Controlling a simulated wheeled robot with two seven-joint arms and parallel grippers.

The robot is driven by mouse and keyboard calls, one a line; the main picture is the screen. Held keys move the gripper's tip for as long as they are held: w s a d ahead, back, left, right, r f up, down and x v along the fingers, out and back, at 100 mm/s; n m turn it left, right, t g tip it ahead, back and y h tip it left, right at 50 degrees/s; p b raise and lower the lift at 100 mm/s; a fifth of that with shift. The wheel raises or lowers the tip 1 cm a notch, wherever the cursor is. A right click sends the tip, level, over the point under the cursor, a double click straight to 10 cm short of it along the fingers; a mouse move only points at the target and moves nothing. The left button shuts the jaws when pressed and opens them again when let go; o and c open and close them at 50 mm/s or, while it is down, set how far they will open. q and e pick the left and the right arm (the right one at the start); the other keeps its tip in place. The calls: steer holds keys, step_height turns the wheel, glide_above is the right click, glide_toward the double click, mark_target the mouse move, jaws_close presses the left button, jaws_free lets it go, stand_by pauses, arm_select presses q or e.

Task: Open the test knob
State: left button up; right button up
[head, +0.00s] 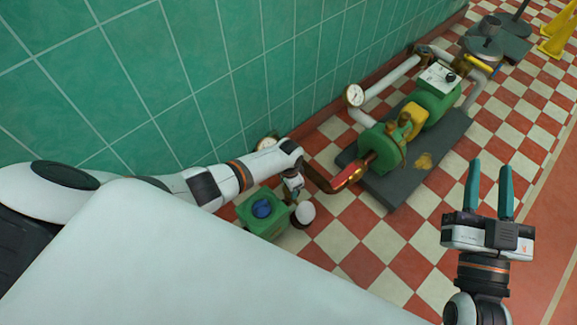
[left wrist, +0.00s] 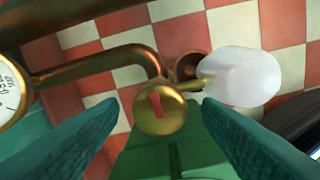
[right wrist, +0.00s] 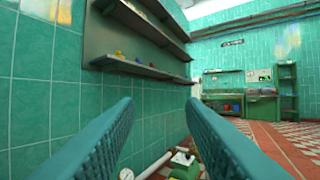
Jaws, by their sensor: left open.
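A round brass knob (left wrist: 160,110) with a red mark on its face, which looks like the test knob, shows in the middle of the left wrist view. My left gripper (left wrist: 160,104) is open, with one green finger on each side of the knob; I see gaps and no clear contact. In the head view my left arm reaches to a green box (head: 262,222) with a blue cap, and the knob is not clearly visible there. My right gripper (head: 489,188) is open and empty over the floor at the right; its two fingers also show in the right wrist view (right wrist: 160,108).
A copper pipe (left wrist: 110,62) runs behind the knob, with a white rounded object (left wrist: 242,78) to its right. A dial gauge (left wrist: 10,95) is at the left. A green pump (head: 385,145) stands on a dark plinth beside the tiled wall.

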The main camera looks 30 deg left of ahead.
arm_select(q)
step_height(320, 180, up, 3)
steer(key=shift+r+p, duration=0.1)
steer(key=shift+p, duration=0.8)
step_height(320, 180, up, 3)
steer(key=shift+f+p, duration=0.1)
steer(key=shift+p, duration=0.75)
arm_select(e)
steer(key=s+d+f+g+h, duration=0.3)
steer(key=f+g, duration=0.6)
steer(key=f, duration=0.3)
arm_select(q)
steer(key=shift+r+p, duration=1.35)
steer(key=shift+r, duration=1.35)
arm_select(e)
steer(key=s+d+f+g+h, duration=0.1)
steer(key=s+d+f+g, duration=0.1)
steer(key=s+g, duration=0.2)
steer(key=s+d+f+g+h, duration=0.1)
steer(key=s+f+g, duration=0.2)
steer(key=s, duration=0.4)
steer(key=shift+s+d+f+m+g, duration=0.3)
steer(key=shift+d+m+g, duration=0.1)
steer(key=shift+g, duration=0.2)
